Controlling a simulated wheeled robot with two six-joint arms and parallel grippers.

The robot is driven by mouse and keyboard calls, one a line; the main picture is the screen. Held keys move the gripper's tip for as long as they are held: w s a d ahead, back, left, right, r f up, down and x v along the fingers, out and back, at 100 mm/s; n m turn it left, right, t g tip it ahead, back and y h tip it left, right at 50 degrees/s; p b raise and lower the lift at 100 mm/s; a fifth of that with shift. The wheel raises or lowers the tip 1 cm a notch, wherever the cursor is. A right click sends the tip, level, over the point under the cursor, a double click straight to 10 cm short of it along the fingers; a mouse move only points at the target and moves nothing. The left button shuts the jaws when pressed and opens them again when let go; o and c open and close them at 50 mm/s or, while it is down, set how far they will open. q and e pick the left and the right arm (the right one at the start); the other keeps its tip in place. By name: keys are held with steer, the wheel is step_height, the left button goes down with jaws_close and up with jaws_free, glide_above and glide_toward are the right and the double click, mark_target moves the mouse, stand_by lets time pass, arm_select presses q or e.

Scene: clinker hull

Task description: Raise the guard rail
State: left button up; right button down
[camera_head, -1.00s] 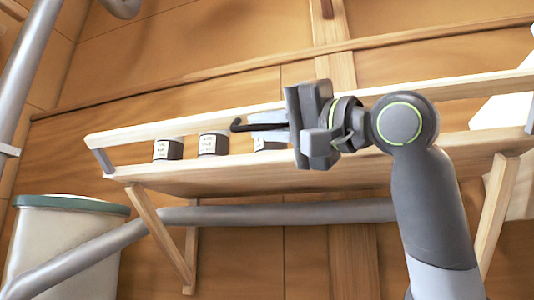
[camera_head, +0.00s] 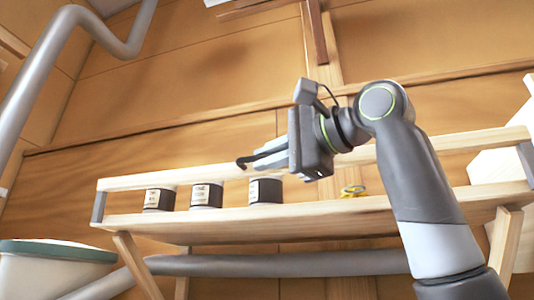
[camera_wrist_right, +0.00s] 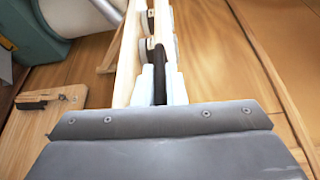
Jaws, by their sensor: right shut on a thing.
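The guard rail (camera_head: 400,153) is a long pale wooden bar along the front of a wall shelf (camera_head: 330,219). Its grey end arms (camera_head: 98,207) stand close to upright, holding the bar above the shelf edge. My right gripper (camera_head: 258,161) is at the rail, left of its middle, its pale fingers shut on a dark bar at the rail. The wrist view shows this dark bar (camera_wrist_right: 160,86) between the two fingers, alongside the pale rail (camera_wrist_right: 125,65). My left gripper is not in view.
Several dark jars with white labels, one of them (camera_head: 206,194), stand on the shelf behind the rail. A small yellow item (camera_head: 352,191) lies to their right. A grey pipe (camera_head: 280,263) runs below the shelf. A green-rimmed bin (camera_head: 55,252) stands at lower left.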

steer(key=shift+w+d+r, duration=0.15)
steer(key=shift+w+r, duration=0.05)
steer(key=shift+r, duration=0.1)
stand_by(0.4)
steer(key=c, duration=1.5)
jaws_free()
steer(key=shift+w+f, duration=0.1)
steer(key=shift+w, duration=0.05)
steer(key=shift+s+d, duration=0.15)
steer(key=shift+s, duration=0.05)
steer(key=b+v, duration=0.6)
steer(key=v, duration=1.1)
steer(key=shift+b, duration=0.3)
steer(key=shift+w+f, duration=0.1)
